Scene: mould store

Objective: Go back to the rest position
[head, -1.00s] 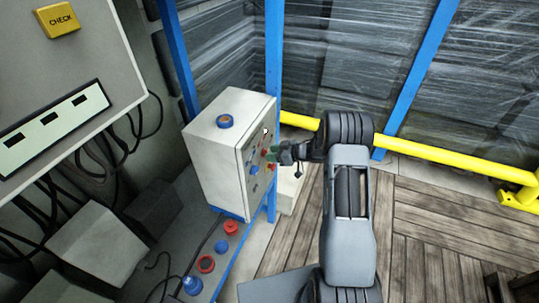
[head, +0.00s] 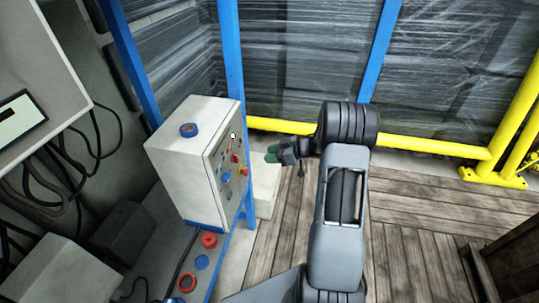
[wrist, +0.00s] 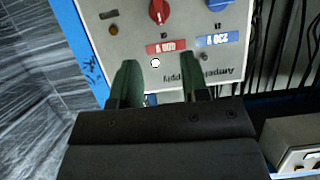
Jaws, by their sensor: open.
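My gripper (head: 272,154) is in the middle of the head view, right of a white control box (head: 178,180). A gap shows between its green fingertips and the box's front panel. In the wrist view my gripper (wrist: 158,66) has its two green fingers apart, with nothing between them. Beyond them is the panel (wrist: 125,45), upside down, with a red knob (wrist: 158,10), a blue knob (wrist: 246,4), a red label (wrist: 167,47), a blue label (wrist: 218,40) and a small white round spot (wrist: 155,63).
A yellow rail (head: 425,147) and blue posts (head: 231,60) stand behind my arm, before wrapped stacks. Dark cables (head: 55,170) hang at left. Red and blue buttons (head: 209,240) sit below the box. The plank floor (head: 420,225) at right is mostly clear; a dark wooden edge (head: 505,262) is at lower right.

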